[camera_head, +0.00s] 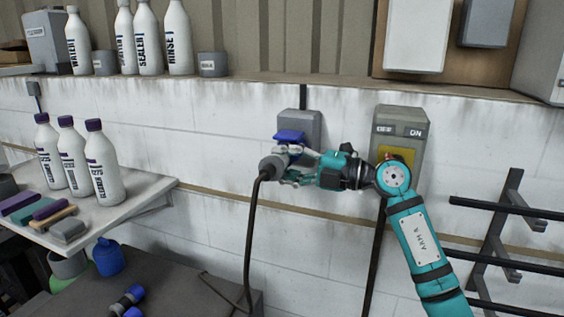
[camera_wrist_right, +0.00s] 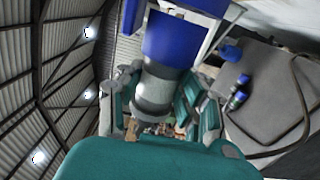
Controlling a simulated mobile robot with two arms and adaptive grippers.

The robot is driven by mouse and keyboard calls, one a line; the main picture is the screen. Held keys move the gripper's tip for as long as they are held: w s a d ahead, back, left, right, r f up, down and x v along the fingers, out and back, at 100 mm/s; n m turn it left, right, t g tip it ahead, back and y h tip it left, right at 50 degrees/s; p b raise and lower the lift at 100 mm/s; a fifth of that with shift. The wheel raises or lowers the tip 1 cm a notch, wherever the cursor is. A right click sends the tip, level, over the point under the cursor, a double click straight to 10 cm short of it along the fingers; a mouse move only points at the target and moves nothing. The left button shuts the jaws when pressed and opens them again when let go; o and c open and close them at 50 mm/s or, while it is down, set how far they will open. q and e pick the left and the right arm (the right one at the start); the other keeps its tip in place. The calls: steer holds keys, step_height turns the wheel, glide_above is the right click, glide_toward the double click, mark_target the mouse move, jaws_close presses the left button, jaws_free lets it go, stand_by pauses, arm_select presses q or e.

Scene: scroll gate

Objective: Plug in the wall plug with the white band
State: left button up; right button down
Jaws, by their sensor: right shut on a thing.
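My right gripper (camera_head: 290,168) is shut on a grey wall plug (camera_head: 270,166) just in front of the wall socket (camera_head: 303,122). A black cable hangs from the plug. In the right wrist view the plug (camera_wrist_right: 154,88) is a grey cylinder between the fingers with a paler section; I cannot clearly make out a white band. A blue part (camera_wrist_right: 175,38) lies beyond it, and a blue flap (camera_head: 289,137) shows at the socket's front in the head view. I cannot tell whether the plug is seated in the socket. My left gripper is not in view.
A switch box (camera_head: 402,122) marked OFF and ON is right of the socket. A dark rack (camera_head: 490,215) stands at far right. White bottles (camera_head: 104,165) stand on the left shelf. Blue-ended pieces (camera_head: 127,300) lie on the grey bench (camera_head: 200,285) below.

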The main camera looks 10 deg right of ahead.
steer(key=shift+w+d+r, duration=0.1)
steer(key=shift+d+r, duration=0.3)
steer(key=shift+r, duration=0.05)
stand_by(0.9)
steer(key=shift+a+f+p, duration=0.15)
steer(key=shift+p, duration=0.4)
steer(key=shift+f, duration=0.2)
steer(key=shift+a+f+p, duration=0.15)
steer(key=shift+f+p, duration=0.2)
steer(key=shift+p, duration=0.1)
stand_by(0.7)
steer(key=shift+d+r, duration=0.3)
steer(key=shift+r, duration=0.35)
stand_by(1.0)
steer(key=shift+a+f+p, duration=0.15)
steer(key=shift+p, duration=0.45)
steer(key=shift+f, duration=0.15)
steer(key=shift+a+f, duration=0.15)
steer(key=shift+f, duration=0.1)
stand_by(0.3)
